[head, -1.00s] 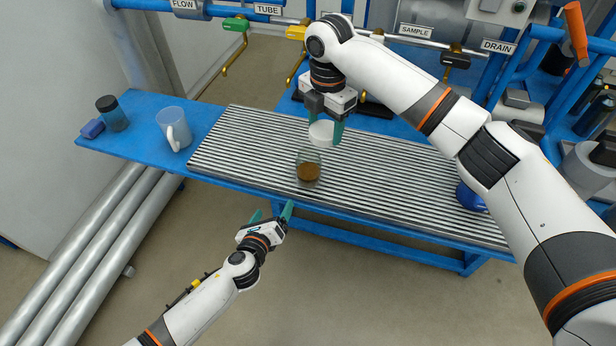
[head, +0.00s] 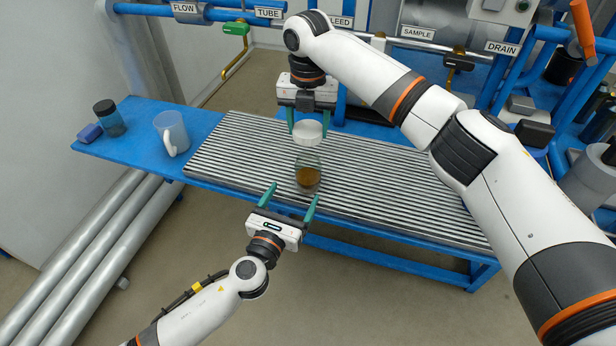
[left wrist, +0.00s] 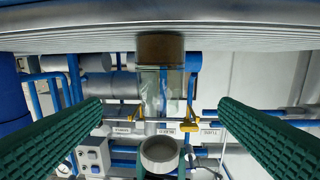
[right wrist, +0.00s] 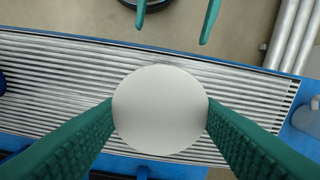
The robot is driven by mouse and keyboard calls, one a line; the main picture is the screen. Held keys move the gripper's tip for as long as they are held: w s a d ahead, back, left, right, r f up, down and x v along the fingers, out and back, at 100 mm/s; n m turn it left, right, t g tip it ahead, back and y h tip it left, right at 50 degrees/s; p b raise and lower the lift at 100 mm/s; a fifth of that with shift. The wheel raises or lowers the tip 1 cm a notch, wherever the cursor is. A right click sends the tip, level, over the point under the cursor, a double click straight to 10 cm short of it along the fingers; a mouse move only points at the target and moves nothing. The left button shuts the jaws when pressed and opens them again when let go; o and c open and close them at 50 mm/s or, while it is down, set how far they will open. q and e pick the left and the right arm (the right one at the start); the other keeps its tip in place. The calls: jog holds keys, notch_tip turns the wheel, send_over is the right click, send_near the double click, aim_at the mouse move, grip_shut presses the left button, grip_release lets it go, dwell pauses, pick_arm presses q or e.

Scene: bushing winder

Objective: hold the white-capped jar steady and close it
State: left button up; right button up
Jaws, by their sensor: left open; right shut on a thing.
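The glass jar (head: 308,176) with brown contents stands on the ribbed mat. In the left wrist view the jar (left wrist: 161,85) appears upside down, ahead between the open fingers. The white cap (head: 307,133) is held above the mat, behind and above the jar and apart from it. My right gripper (head: 305,122) is shut on the cap. In the right wrist view the cap (right wrist: 160,110) fills the space between the fingers and hides most of the jar. My left gripper (head: 290,196) is open and empty, just in front of the jar, its fingers pointing toward it.
The ribbed mat (head: 400,205) covers much of the blue table (head: 140,125). Pipes and labelled valves line the back.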

pick_arm(q)
jog(key=shift+w, duration=0.15)
jog(key=x, duration=1.1)
jog(key=shift+w+d, duration=0.2)
jog(key=shift+w, duration=0.15)
jog(key=c, duration=1.5)
jog(key=shift+o, duration=0.2)
pick_arm(e)
send_over(308, 158)
jog(key=shift+f, duration=2.5)
